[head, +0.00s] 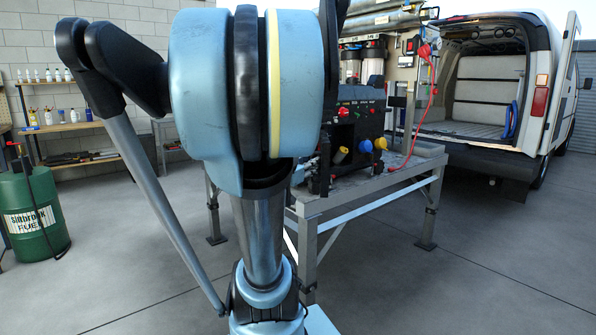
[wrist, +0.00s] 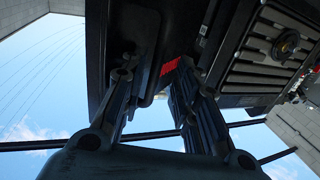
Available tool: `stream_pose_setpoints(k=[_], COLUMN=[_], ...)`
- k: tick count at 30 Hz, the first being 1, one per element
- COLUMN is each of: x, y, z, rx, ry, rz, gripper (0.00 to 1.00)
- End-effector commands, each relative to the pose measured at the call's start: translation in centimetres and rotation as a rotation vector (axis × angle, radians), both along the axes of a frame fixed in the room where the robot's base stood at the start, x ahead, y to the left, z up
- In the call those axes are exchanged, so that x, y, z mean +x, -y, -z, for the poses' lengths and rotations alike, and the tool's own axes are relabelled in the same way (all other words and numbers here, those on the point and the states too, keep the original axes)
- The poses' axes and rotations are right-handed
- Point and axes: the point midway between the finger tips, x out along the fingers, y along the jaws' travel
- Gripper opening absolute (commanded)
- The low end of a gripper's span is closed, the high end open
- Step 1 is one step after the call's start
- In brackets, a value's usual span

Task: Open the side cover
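The black machine (head: 357,125) stands on a metal table in the head view, with red, yellow and blue knobs on its front. In the wrist view its dark body fills the upper middle, with a small red marking (wrist: 170,66). A ribbed black panel (wrist: 262,65) with a round knob is at the right; I cannot tell whether it is the side cover. My gripper (wrist: 154,80) points up at the dark body with its fingers apart. Nothing is visibly held between them, and contact is unclear. My arm hides the gripper and the machine's left part in the head view.
The metal table (head: 408,180) carries the machine, and a red cable (head: 432,95) hangs at its right. A van (head: 490,95) with open rear stands behind right. A green barrel (head: 32,212) and shelves (head: 75,127) are left. The front right floor is clear.

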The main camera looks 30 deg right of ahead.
Motion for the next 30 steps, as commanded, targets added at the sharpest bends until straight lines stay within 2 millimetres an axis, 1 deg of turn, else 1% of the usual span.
stream_pose_setpoints(k=[15, 30], x=[-2.0, -3.6], y=[-3.7, -6.6], z=[0.1, 0.2], rx=[0.000, -0.001], ry=[0.000, -0.001], rz=[-0.004, -0.004], gripper=[0.29, 0.29])
